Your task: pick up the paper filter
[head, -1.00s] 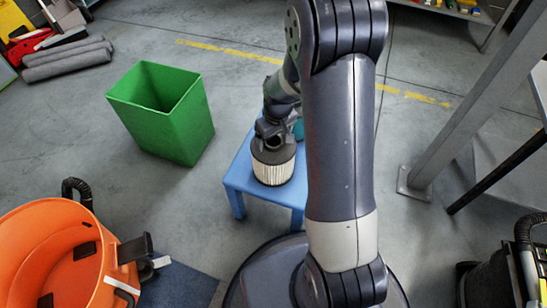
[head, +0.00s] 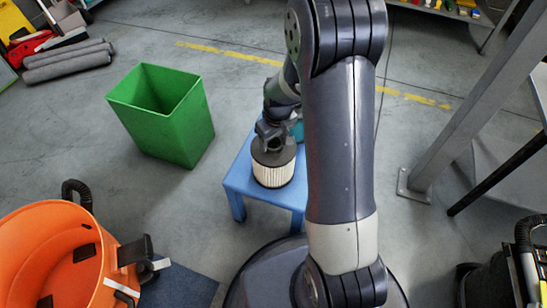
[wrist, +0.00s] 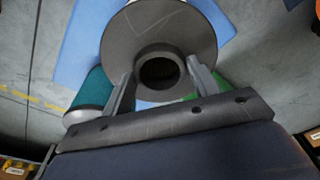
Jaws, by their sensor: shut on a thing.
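The paper filter (head: 273,168) is a short cylinder with a pale pleated side and a dark top, upright at the blue stool in the head view. In the wrist view its dark round top (wrist: 190,35) shows a raised collar around a central hole. My gripper (wrist: 160,80) is over the filter, with one finger on each side of the collar, shut on it. In the head view my gripper (head: 272,140) is at the filter's top. I cannot tell whether the filter's base touches the stool.
The blue stool (head: 238,185) also bears a teal cylinder (wrist: 90,100), close beside my gripper. A green bin (head: 170,125) stands to the left on the floor. An orange tub (head: 50,250) is at the lower left. A grey post (head: 450,130) rises at the right.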

